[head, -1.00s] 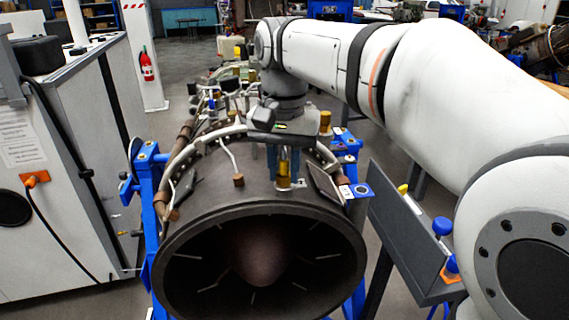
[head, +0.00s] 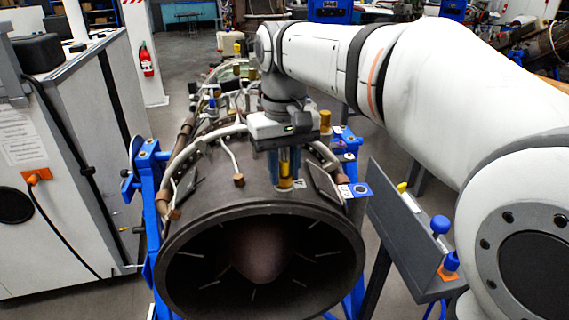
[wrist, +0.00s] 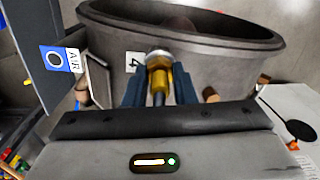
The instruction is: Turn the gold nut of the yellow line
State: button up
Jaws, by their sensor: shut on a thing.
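The gold nut (head: 285,183) sits upright on the top of the dark engine casing (head: 215,208), near its front rim. In the wrist view the gold nut (wrist: 158,78) has a pale metal end and a dark line below it. My gripper (head: 284,168) points down over the nut, its blue fingers on either side. In the wrist view my gripper (wrist: 158,88) is shut on the nut. A label with "4" (wrist: 134,62) is beside the nut. I cannot make out the yellow colour of its line.
A blue stand (head: 150,200) holds the engine. A plate with a blue ring label (head: 361,190) stands right of the gripper. A grey tray (head: 405,235) with blue knobs is farther right. A white cabinet (head: 60,220) fills the left.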

dwell(0.4)
jog(key=o, duration=1)
notch_tip(320, 180, up, 8)
jog(key=shift+f, duration=0.1)
